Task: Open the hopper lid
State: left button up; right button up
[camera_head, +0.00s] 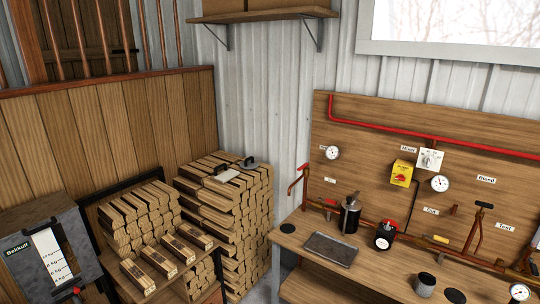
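A dark grey box labelled "Bekkull" (85,265), apparently the hopper, stands at the lower left of the head view and is cut off by the picture's edge. Neither of my grippers is in view.
Stacked firewood (225,225) stands right of the box, with several wrapped bundles (172,254) in front. A wooden workbench (305,246) at the right holds a metal tray (331,249), a dark canister (350,218) and gauges. A pipe board (400,120) rises behind it.

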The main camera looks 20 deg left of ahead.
aim_at(14, 222)
jog(key=u, duration=0.65)
jog(key=i, duration=0.95)
jog(key=u, duration=2)
jog(key=i, duration=1.3)
jog(key=u, duration=0.55)
